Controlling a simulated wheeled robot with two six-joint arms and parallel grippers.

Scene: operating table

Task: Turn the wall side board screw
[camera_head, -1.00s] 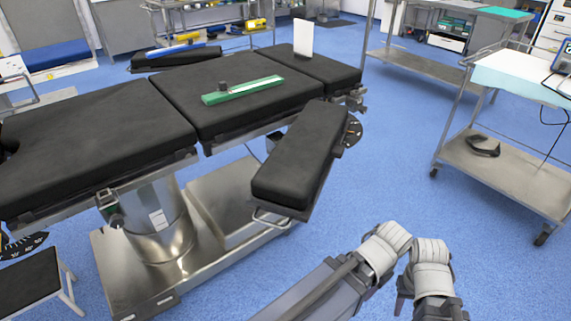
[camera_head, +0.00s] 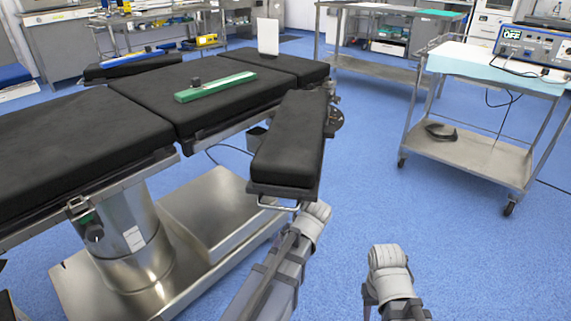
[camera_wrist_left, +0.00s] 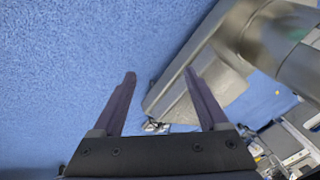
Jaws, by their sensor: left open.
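The operating table (camera_head: 140,100) has black pads. A far-side board (camera_head: 125,68), toward the back wall, lies beyond the table, with a blue strip on top; I cannot make out its screw. A near-side board (camera_head: 290,140) sticks out toward me, with a dark round joint plate (camera_head: 335,118) at its far right end. My left gripper (camera_wrist_left: 160,74) is open and empty in the left wrist view, over blue floor beside the table's metal base (camera_wrist_left: 215,80). Its fingers do not show in the head view. I cannot see my right gripper's fingers.
A green holder (camera_head: 215,87) and an upright white panel (camera_head: 268,36) are on the table. A steel cart (camera_head: 470,155) with a device (camera_head: 540,50) stands at right. Steel tables stand at the back. Blue floor (camera_head: 370,190) between table and cart is clear.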

